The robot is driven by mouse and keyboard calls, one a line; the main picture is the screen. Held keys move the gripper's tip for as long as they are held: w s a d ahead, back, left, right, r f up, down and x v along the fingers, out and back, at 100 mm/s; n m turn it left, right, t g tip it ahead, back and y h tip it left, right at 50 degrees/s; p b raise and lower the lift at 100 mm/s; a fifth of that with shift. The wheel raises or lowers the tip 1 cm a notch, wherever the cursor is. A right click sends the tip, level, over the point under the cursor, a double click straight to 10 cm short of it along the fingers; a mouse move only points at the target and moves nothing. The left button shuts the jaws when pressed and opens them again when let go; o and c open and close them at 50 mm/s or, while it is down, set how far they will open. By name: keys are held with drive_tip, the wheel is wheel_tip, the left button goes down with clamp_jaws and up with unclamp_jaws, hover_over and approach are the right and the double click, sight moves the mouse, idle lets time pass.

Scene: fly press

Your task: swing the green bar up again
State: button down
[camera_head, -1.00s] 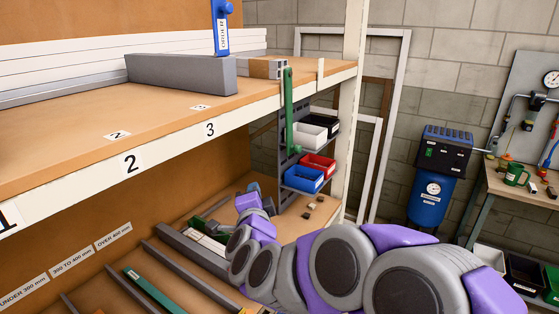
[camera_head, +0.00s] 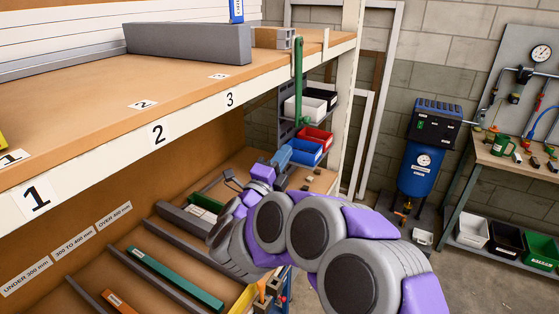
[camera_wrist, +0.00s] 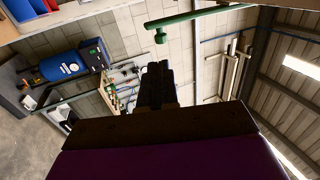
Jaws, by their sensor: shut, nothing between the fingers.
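The green bar (camera_head: 298,82) hangs nearly upright at the front edge of the shelf, near its right end, in the head view. Its lower end reaches down beside the small bins. In the wrist view the green bar (camera_wrist: 205,17) crosses the top of the picture, with a knobbed end (camera_wrist: 160,37) at its left. My gripper (camera_wrist: 157,72) is shut and empty. In the wrist view its dark fingertips are just below the knobbed end in the picture, with a gap between. In the head view my arm reaches in below the bar, and the fingertips are hard to make out.
A grey block (camera_head: 190,43) lies on the numbered shelf (camera_head: 110,85). White, red and blue bins (camera_head: 315,138) hang behind the bar. Below is a rack with dividers and a green strip (camera_head: 175,277). A shelf post (camera_head: 347,100) stands to the bar's right.

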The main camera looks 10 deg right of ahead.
drive_tip(key=x, duration=0.9)
drive_tip(key=shift+w+d+b, duration=0.2)
drive_tip(key=shift+d+b, duration=0.1)
drive_tip(key=shift+b, duration=0.15)
drive_tip(key=shift+w, duration=0.1)
